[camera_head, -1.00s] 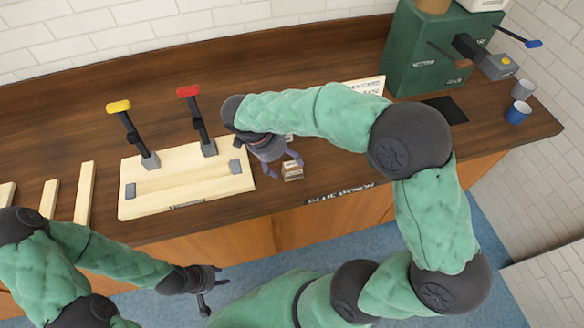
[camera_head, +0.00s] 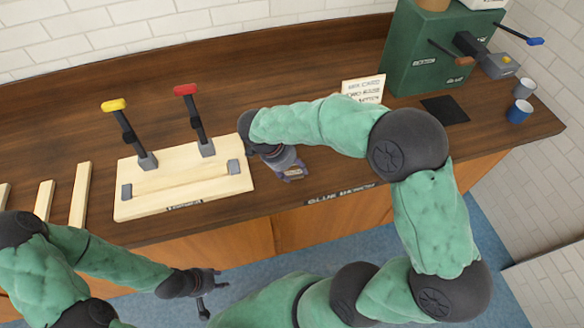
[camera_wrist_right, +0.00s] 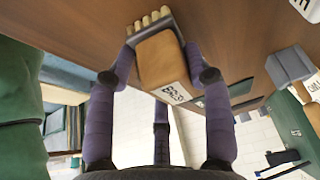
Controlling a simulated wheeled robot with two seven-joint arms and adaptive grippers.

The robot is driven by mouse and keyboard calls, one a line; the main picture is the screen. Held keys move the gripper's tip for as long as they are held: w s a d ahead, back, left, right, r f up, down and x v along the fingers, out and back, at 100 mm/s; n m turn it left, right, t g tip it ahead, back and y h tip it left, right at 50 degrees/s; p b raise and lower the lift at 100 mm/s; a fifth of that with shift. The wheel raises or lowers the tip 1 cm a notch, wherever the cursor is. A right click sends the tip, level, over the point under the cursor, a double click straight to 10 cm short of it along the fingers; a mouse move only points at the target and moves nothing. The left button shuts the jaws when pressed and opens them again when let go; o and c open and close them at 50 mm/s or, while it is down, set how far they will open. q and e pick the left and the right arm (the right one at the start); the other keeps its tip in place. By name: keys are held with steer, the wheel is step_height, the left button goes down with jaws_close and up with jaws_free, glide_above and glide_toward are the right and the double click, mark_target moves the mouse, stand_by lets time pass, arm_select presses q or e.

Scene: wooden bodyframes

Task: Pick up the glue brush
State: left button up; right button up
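The glue brush shows in the right wrist view as a tan block (camera_wrist_right: 160,62) with a printed label, a grey band and a row of pale bristles. My right gripper (camera_wrist_right: 160,60) has its purple fingers on both sides of it, the tips very close to its sides; whether they press on it is unclear. In the head view my right gripper (camera_head: 290,170) is low over the counter's front part and mostly hides the brush. My left gripper (camera_head: 208,290) is empty, its fingers apart, in front of the counter over the blue floor.
A pale wooden jig board (camera_head: 185,192) with a yellow-handled and a red-handled clamp stands left of my right gripper. Wooden strips (camera_head: 80,195) lie further left. A card (camera_head: 364,90), green machine (camera_head: 428,50) and cups (camera_head: 519,111) are at the right. The counter's front edge is close.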

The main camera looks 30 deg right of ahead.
mark_target(295, 165)
steer(key=c, duration=0.3)
steer(key=shift+r, duration=0.45)
step_height(295, 165, up, 2)
steer(key=shift+w+r+p, duration=0.1)
steer(key=shift+r+p, duration=0.05)
steer(key=shift+p, duration=0.4)
steer(key=s+a+r+p, duration=0.3)
steer(key=s+a+r, duration=0.4)
steer(key=s+r, duration=0.2)
steer(key=shift+s+a+r, duration=0.4)
steer(key=shift+s, duration=1)
